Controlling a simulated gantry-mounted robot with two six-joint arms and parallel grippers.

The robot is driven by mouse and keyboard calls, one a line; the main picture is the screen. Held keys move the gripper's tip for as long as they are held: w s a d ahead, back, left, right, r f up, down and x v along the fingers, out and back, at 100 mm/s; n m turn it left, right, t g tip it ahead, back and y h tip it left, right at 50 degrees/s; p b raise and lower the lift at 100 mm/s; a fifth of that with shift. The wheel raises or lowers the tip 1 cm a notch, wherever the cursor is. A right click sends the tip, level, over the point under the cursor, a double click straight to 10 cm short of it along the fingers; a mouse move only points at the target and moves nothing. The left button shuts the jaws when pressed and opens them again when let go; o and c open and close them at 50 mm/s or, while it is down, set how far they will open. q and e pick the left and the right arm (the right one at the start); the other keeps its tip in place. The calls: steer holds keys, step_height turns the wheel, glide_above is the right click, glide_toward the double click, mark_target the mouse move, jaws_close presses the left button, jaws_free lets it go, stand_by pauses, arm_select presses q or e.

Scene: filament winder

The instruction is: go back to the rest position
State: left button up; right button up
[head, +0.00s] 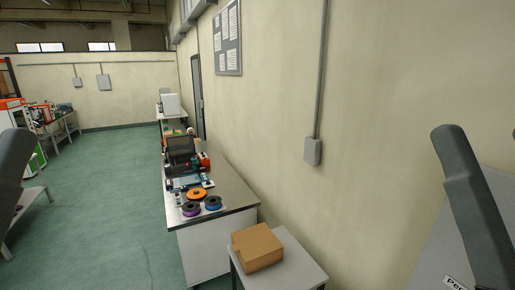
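No gripper fingers show in the head view. A dark grey link of my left arm stands at the left edge, and a dark grey link of my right arm rises at the right edge. Both grippers are outside the picture, so their state is hidden. On the bench ahead (233,196) stands a dark machine with orange and blue parts (181,152). An orange spool (197,194), a purple spool (191,210) and a blue spool (213,203) lie at the bench's near end.
A cardboard box (257,247) sits on a small table (299,262) in front of the bench. A beige wall (270,110) with a grey switch box (313,151) runs along the right. Green floor (110,190) is open left of the bench. More benches with equipment (58,122) stand far left.

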arm_select(q)
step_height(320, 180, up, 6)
steer(key=p, duration=0.3)
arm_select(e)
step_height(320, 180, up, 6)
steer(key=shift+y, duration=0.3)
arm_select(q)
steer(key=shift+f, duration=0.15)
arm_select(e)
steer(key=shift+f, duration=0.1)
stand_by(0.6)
